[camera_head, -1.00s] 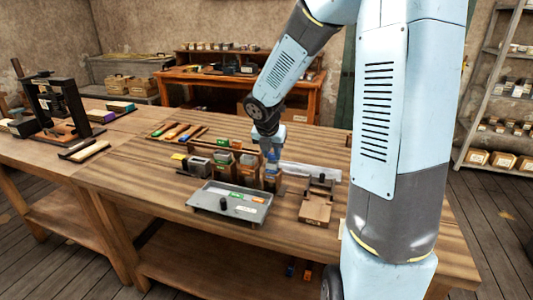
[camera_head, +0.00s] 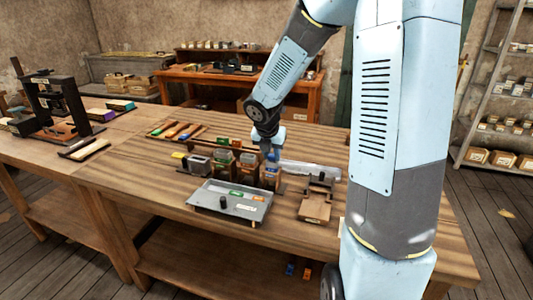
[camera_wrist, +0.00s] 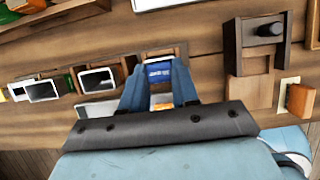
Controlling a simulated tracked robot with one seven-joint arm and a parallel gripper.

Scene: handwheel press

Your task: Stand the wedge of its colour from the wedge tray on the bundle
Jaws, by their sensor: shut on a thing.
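My gripper (camera_wrist: 158,88) is shut on a small blue piece (camera_wrist: 158,72) with white lettering, likely a wedge. In the head view my gripper (camera_head: 272,155) points down over the right end of a row of small open-topped holders (camera_head: 222,162). The blue piece is at or just above the right-hand holder (camera_head: 271,178); I cannot tell whether it is clear of it.
A grey tray (camera_head: 215,211) with green and orange pieces and a dark knob stands in front of the holders. A wooden fixture (camera_head: 315,207) stands to its right, also in the wrist view (camera_wrist: 250,92). Coloured tools (camera_head: 180,131) lie behind.

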